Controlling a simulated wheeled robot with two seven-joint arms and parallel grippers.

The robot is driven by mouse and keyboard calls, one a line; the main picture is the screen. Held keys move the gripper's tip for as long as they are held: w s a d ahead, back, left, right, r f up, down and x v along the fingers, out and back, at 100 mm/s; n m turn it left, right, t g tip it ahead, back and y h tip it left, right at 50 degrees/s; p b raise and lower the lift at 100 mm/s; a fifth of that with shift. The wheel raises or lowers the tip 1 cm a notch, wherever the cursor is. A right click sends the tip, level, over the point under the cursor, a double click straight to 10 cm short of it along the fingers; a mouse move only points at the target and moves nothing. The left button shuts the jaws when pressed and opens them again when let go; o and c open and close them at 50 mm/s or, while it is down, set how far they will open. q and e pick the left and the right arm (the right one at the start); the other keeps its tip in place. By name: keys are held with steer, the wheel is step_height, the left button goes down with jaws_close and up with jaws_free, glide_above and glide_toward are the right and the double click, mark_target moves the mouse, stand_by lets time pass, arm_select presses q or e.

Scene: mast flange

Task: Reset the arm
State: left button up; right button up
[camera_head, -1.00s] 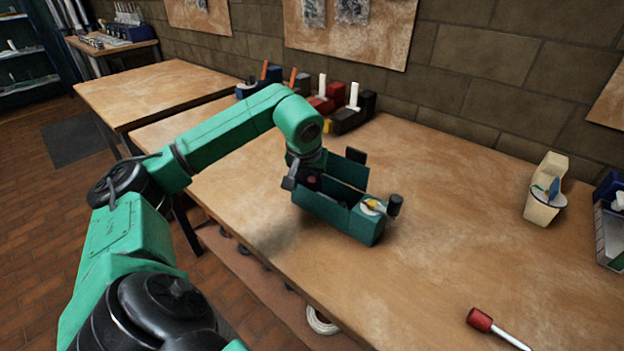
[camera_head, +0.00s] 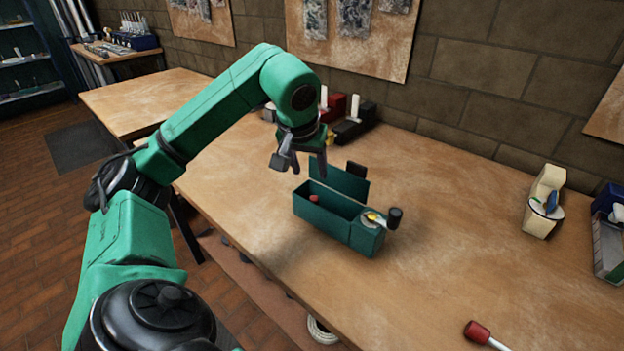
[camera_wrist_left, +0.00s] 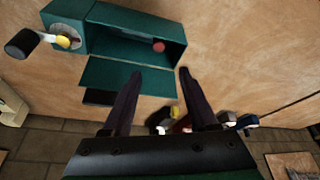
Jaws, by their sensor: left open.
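My left arm comes in from the left in the head view, and its gripper (camera_head: 303,164) hangs open and empty above the back left of a dark green box (camera_head: 330,218) on the workbench (camera_head: 450,250). The box has a raised back flap, an open compartment and a black knob with a yellow part on its right end. A small red item (camera_head: 314,198) lies inside the compartment. The left wrist view shows the two open fingers (camera_wrist_left: 158,85) with nothing between them, and the green box (camera_wrist_left: 120,35) beyond their tips. My right gripper is not in view.
Red and black holders (camera_head: 352,120) with white handles stand at the bench's back. A cream tape dispenser (camera_head: 543,203) stands at the right, beside a bin at the edge. A red-handled tool (camera_head: 480,333) lies at the front. The bench between is clear.

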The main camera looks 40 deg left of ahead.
arm_select(q)
steer(key=shift+v, duration=1)
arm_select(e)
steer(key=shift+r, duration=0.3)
